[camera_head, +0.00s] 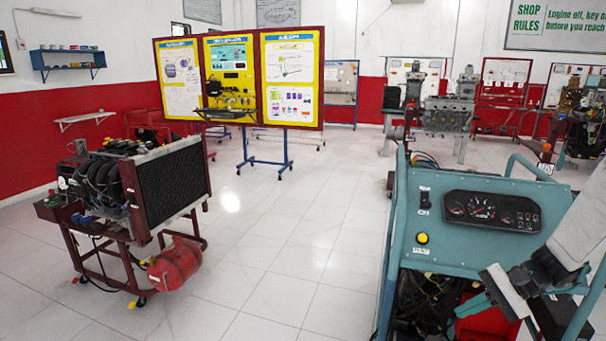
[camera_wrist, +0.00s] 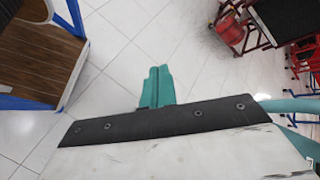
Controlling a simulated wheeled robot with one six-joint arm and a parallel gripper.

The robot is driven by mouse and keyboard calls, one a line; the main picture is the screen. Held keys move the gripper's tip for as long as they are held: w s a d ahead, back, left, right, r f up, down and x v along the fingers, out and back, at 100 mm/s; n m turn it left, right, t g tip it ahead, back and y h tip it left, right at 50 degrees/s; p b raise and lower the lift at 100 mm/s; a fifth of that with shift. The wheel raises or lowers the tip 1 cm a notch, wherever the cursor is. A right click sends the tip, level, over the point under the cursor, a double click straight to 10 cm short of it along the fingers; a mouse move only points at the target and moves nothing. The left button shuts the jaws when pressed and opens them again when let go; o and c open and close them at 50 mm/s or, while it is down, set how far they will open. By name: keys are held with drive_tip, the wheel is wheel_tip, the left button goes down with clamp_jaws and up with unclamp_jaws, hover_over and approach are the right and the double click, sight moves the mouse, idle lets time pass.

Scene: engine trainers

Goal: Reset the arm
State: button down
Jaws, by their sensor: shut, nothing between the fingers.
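My gripper (camera_head: 468,306) is at the lower right of the head view, its teal fingers pointing left in front of the blue-green engine trainer (camera_head: 452,248). The fingers are closed together with nothing between them. In the wrist view my gripper (camera_wrist: 155,78) shows upright in the middle, above a dark bar and a pale panel, with white floor tiles behind it. My pale arm comes in from the right edge of the head view and covers part of the trainer. I cannot tell the exact gap between my gripper and the trainer.
An engine trainer with a black radiator (camera_head: 173,181) and red tank (camera_head: 174,263) stands at left. A yellow display board (camera_head: 290,75) stands behind. White floor (camera_head: 275,225) lies open between the trainers. A wooden-topped, blue-framed stand (camera_wrist: 35,55) is at left in the wrist view.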

drive_tip(key=s+a+r+n+h, duration=0.5)
drive_tip(key=s+r, duration=0.4)
drive_tip(key=s, duration=0.2)
drive_tip(key=s+a+r+n+h, duration=0.5)
drive_tip(key=s+r, duration=0.4)
drive_tip(key=s, duration=0.2)
drive_tip(key=shift+s+a+r+h, duration=0.2)
drive_tip(key=shift+a+h, duration=0.1)
drive_tip(key=shift+a, duration=0.2)
